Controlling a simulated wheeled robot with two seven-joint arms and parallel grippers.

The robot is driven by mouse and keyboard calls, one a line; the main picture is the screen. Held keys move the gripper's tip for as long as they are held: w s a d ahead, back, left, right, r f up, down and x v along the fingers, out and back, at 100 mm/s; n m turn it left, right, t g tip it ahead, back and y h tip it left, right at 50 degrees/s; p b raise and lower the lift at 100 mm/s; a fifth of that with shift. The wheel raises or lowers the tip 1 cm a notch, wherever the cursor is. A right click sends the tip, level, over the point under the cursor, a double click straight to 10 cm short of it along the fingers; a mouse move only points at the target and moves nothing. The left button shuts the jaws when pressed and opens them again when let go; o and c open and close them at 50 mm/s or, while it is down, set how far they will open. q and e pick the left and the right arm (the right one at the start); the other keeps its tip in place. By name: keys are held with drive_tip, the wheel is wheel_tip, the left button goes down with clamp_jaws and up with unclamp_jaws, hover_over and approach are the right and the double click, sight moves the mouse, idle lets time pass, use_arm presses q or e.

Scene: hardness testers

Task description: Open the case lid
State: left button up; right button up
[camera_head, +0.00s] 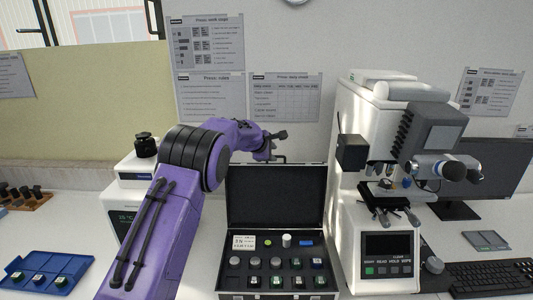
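The black case stands on the white table with its lid (275,197) raised upright, showing the dark inner lining. The case's lower tray (238,263) holds several small round and square blocks, a white label card and a blue item. My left arm, purple, reaches in from the left, and its gripper (279,147) is at the top edge of the lid, near the middle. Its two dark fingers look apart, with nothing visible between them. Whether the lower finger touches the lid edge cannot be told. My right gripper is out of view.
A hardness tester (390,190) stands close on the right of the case. Another white device (125,205) is partly behind my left arm. A blue tray (40,276) lies at the front left. A keyboard (492,278) and monitor (490,170) are at the right.

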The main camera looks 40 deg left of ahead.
use_arm(q)
drive_tip(key=b+v, duration=0.1)
drive_tip(key=v, duration=0.6)
drive_tip(key=shift+b, duration=0.3)
drive_tip(key=shift+d+r, duration=0.1)
